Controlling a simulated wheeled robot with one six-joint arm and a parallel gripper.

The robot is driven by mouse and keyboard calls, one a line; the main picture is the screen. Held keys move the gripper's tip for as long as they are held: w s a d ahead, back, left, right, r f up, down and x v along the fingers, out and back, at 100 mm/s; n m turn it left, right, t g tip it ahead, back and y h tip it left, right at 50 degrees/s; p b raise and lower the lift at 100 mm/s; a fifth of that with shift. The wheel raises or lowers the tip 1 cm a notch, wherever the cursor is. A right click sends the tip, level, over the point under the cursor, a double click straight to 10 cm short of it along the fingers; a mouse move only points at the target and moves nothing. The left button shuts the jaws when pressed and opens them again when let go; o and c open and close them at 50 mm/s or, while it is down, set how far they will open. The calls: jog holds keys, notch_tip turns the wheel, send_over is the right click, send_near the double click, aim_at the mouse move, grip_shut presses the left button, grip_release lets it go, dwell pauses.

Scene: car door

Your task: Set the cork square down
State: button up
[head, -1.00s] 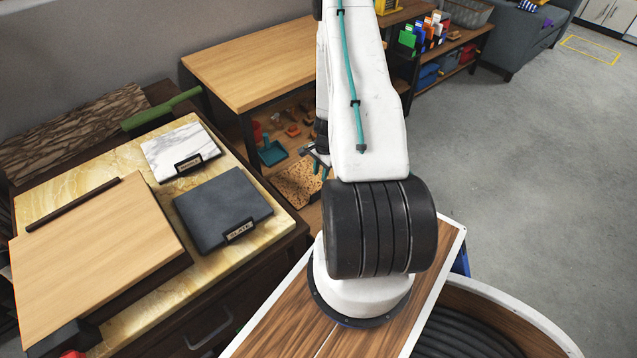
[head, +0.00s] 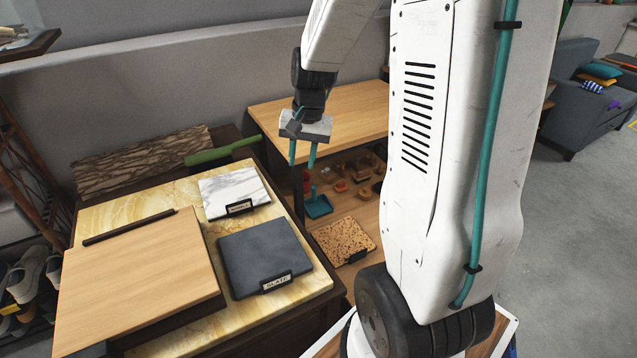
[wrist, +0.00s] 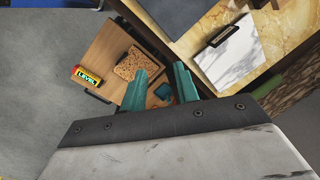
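The cork square (head: 343,241), a speckled tan tile with a dark clip on its front edge, lies flat on the low wooden shelf under the wooden table. It also shows in the wrist view (wrist: 134,63), just beyond the fingertips. My gripper (head: 303,165) has two teal fingers, spread apart with nothing between them. It hangs above and behind the cork square, apart from it, near the wooden table's left end. The fingers also show in the wrist view (wrist: 160,72).
The wooden table (head: 340,108) stands beyond. A teal dustpan (head: 318,206) and small items share the low shelf.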

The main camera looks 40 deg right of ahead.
jog(key=s+a+r+n, duration=0.4)
jog(key=s+a+r, duration=0.2)
jog(key=s, duration=0.4)
jog(key=s+a+r+n+h, duration=0.1)
jog(key=s+a+r+n, duration=0.4)
jog(key=s+a, duration=0.3)
jog(key=s+r, duration=0.1)
jog(key=s, duration=0.2)
jog(key=shift+s+a+r, duration=0.3)
jog(key=shift+r, duration=0.1)
